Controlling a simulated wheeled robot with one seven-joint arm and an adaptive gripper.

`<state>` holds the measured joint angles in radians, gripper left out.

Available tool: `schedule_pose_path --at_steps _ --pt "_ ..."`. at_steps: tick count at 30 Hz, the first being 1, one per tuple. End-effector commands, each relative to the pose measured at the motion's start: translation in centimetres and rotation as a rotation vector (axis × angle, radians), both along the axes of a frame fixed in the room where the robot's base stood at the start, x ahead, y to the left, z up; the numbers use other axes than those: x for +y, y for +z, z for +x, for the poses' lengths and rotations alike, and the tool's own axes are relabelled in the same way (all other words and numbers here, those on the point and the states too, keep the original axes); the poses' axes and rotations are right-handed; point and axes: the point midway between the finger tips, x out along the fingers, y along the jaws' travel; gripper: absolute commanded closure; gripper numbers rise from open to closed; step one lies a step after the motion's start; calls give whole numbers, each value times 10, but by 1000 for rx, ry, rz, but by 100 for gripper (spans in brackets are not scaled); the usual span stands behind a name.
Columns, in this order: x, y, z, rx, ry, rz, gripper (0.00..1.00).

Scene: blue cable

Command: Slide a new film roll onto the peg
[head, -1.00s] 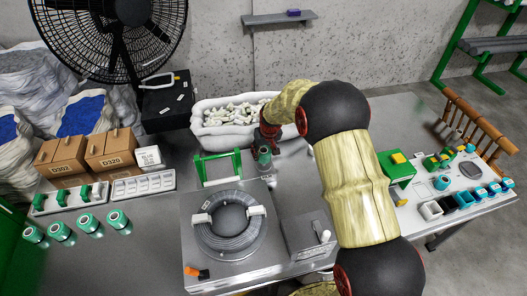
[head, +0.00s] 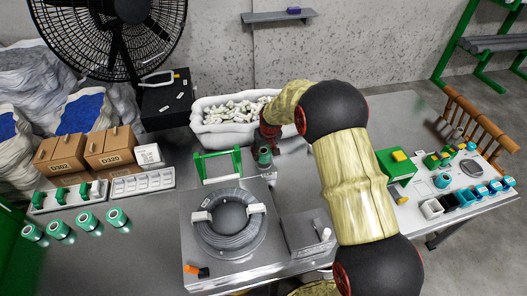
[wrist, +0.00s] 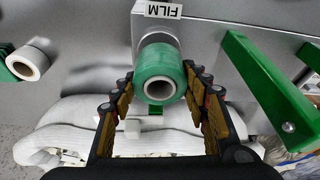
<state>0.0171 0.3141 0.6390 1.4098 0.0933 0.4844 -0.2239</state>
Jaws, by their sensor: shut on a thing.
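My gripper (head: 267,142) is at the back of the metal machine, its arm reaching in from the right. In the wrist view its fingers (wrist: 158,108) are on both sides of a green film roll (wrist: 160,70), and it is shut on this roll. The roll's pale open core faces the wrist camera. The roll shows small under the gripper in the head view (head: 264,157). Beyond it, a grey-white round part (wrist: 158,38) lies in line with the roll beside a FILM label (wrist: 163,10). The peg itself is not clearly seen, and I cannot tell whether the roll is around it.
A green frame (head: 218,165) stands left of the roll, its bar (wrist: 265,80) close on the right in the wrist view. A grey cable coil (head: 229,225) lies on the machine. A white bin (head: 232,127) is behind. Several green rolls (head: 89,222) stand at left.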

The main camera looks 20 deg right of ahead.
Motion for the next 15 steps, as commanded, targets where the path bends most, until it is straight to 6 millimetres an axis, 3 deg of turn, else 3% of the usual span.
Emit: schedule_pose_path --at_steps 15 --pt "0 -2 1 -1 0 0 85"
